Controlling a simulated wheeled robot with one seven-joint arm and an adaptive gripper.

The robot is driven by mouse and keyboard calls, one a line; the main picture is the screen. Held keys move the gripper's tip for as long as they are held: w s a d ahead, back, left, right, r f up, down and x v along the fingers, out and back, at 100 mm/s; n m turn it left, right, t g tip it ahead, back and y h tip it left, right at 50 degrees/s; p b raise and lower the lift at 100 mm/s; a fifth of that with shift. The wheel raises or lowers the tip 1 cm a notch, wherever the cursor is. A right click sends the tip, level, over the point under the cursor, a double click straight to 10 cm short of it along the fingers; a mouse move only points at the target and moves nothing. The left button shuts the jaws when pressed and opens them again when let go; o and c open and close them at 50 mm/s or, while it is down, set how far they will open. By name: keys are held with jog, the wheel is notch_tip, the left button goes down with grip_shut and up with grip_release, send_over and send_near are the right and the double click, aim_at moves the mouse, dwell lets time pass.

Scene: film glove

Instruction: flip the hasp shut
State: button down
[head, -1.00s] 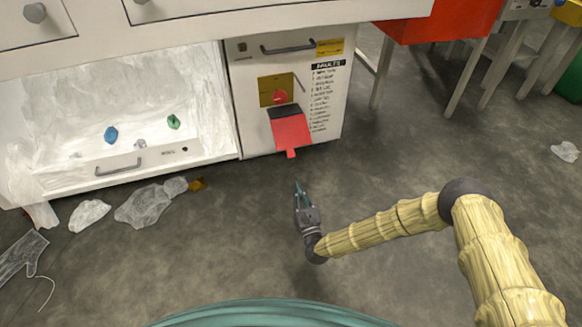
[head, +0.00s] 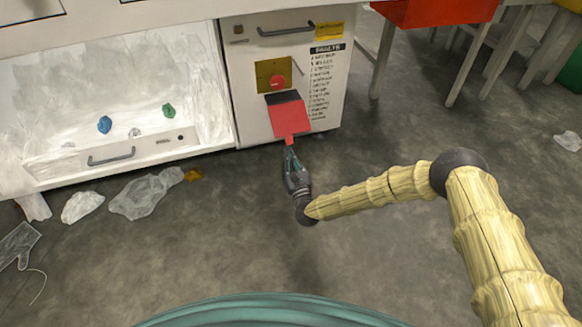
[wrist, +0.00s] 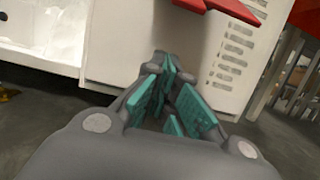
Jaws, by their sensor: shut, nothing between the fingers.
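The hasp (head: 290,118) is a red flap with a narrow tab at its lower end, hanging from a dark hinge strip on the white cabinet front. Above it is a yellow plate (head: 262,82) with a red round piece (head: 278,83) on it. My gripper (head: 289,151) is shut and empty, its teal fingers pointing up at the cabinet just below the hasp's tab. I cannot tell whether they touch. In the wrist view the hasp (wrist: 232,8) shows at the top edge, above and beyond my gripper (wrist: 165,68).
The cabinet (head: 240,110) has a dark handle (head: 286,29) on top and a printed list at right. An open bay (head: 60,100) with plastic film is at left. Crumpled film (head: 145,193) lies on the floor. A red-sided table (head: 435,12) stands at right. Floor around my arm is clear.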

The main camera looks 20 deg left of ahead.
jog(key=shift+s+d+r+b, duration=0.15)
jog(key=shift+s+r+b, duration=0.15)
jog(key=shift+r, duration=0.25)
jog(key=shift+s+d+r+b, duration=0.15)
jog(key=shift+s+r+b, duration=0.1)
jog(key=shift+r, duration=0.35)
jog(key=shift+s+d+r+b, duration=0.2)
jog(key=shift+r+b, duration=0.1)
jog(key=shift+r, duration=0.25)
jog(key=shift+r, duration=0.15)
